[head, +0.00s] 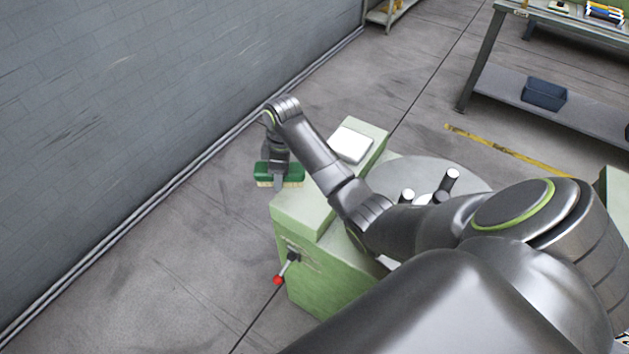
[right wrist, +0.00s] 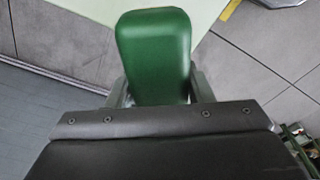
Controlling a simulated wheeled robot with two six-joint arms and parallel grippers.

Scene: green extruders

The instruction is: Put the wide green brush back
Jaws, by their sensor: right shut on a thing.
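The wide green brush (head: 292,173) has a green block and pale bristles along its lower edge. My right gripper (head: 278,177) is shut on it and holds it beside the left side of the pale green machine. In the right wrist view the green top of the brush (right wrist: 155,55) shows between the two fingers (right wrist: 158,90), and its bristles are hidden there. My left gripper is not in view.
The pale green machine (head: 320,275) has a white pad (head: 351,144) on top and a red-knobbed lever (head: 279,279). A grey wall (head: 150,90) runs along the left. A workbench with a blue bin (head: 543,94) stands at the back right. Floor between wall and machine is clear.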

